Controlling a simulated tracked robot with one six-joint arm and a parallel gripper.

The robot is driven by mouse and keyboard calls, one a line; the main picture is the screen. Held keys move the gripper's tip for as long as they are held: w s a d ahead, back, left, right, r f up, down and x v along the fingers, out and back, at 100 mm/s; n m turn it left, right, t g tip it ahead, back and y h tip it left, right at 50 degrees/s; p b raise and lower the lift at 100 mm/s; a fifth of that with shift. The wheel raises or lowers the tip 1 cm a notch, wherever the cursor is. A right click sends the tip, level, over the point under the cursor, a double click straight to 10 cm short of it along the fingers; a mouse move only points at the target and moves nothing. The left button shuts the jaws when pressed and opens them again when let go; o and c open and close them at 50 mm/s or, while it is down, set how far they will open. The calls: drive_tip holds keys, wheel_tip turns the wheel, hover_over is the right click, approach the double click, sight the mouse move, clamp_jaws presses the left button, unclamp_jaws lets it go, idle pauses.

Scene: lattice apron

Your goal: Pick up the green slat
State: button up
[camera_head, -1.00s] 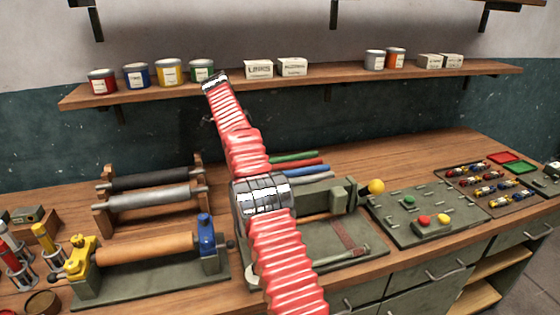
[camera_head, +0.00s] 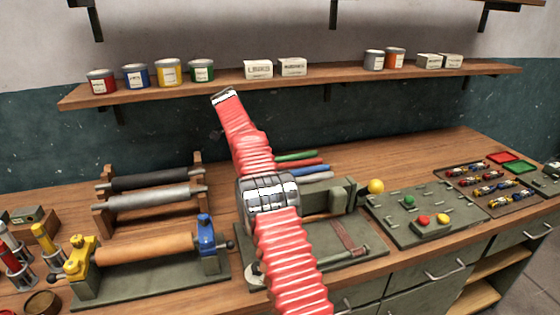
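The green slat (camera_head: 296,155) lies on the workbench at the back of a small row of slats, just right of my red arm. Its left end is hidden behind the arm. A red slat, a blue slat and a grey slat lie in front of it. The fingers cannot be made out, and nothing held is visible.
A green-grey fixture (camera_head: 345,192) stands in front of the slats. A roller stand (camera_head: 150,195) is to the left, and a panel with coloured knobs (camera_head: 425,212) is to the right. A shelf (camera_head: 330,78) with cans and boxes hangs above. The bench behind the slats is clear.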

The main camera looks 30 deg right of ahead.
drive_tip(key=shift+c, duration=0.6)
clamp_jaws()
